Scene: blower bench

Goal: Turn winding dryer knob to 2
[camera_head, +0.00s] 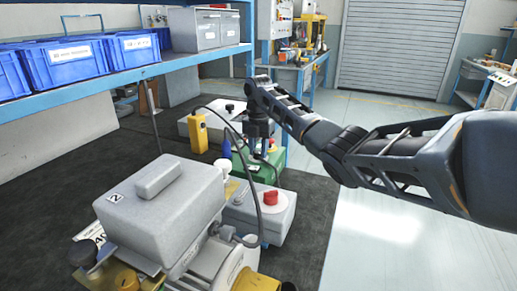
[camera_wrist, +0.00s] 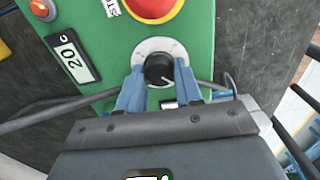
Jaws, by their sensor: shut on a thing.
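The knob (camera_wrist: 158,70) is a round black dial knob on a pale grey disc, set on a green box (camera_wrist: 112,45). A small light line on the knob appears to point down and right in the wrist view. The disc's scale marks cannot be read. My gripper (camera_wrist: 159,73) has one blue finger on each side of the knob and is shut on it. In the head view, my gripper (camera_head: 257,148) reaches down over the green box (camera_head: 265,168), and the knob is hidden there.
A red button (camera_wrist: 152,6) sits just beyond the knob, and an orange lamp (camera_wrist: 41,8) at upper left. A grey box with a red knob (camera_head: 270,198) and a large grey machine (camera_head: 165,205) stand nearer. Cables run close by. A shelf (camera_head: 120,85) overhangs at left.

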